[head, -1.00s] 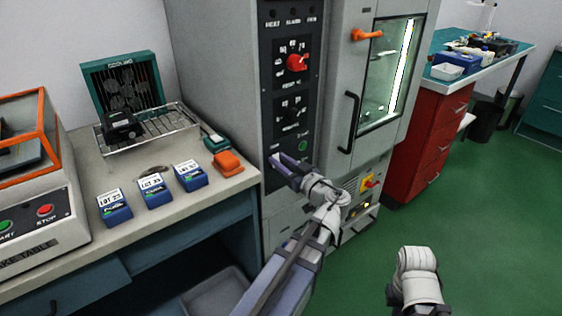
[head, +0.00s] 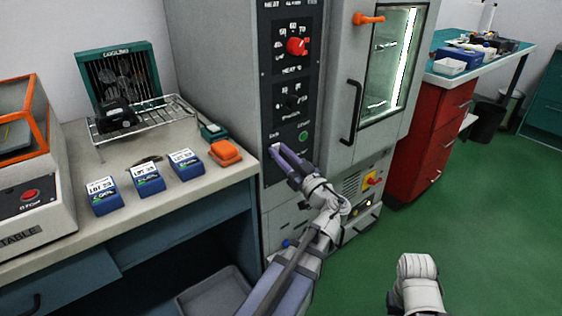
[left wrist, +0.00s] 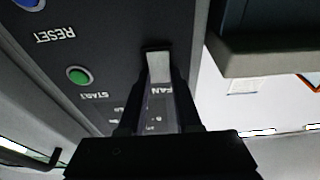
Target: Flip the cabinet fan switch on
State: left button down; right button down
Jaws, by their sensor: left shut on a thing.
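The grey cabinet (head: 215,60) carries a dark control panel (head: 275,100). The fan switch (left wrist: 158,66) is a pale lever in the left wrist view, with an upside-down FAN label beside it. My left gripper (left wrist: 158,85) has a finger on each side of the lever and is shut on it. In the head view the left gripper (head: 276,152) is at the lower left of the panel, its fingers hiding most of the switch. I cannot tell whether the switch is on or off. My right gripper's fingers are not visible; only part of that arm shows at the bottom.
A green START button (head: 303,135) and a red-pointer heat knob (head: 297,46) are on the panel. A black door handle (head: 351,112) stands to the right. The bench on the left holds blue boxes (head: 145,178) and an orange-topped block (head: 225,152). Green floor is clear at right.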

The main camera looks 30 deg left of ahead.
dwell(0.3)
pick_arm(q)
jog(key=c, duration=0.6)
grip_release()
jog(key=shift+d, duration=0.1)
jog(key=b+v, duration=0.2)
jog(key=v, duration=0.5)
jog(key=shift+s+d+f, duration=0.15)
jog(key=shift+d+f, duration=0.05)
jog(key=shift+d, duration=0.05)
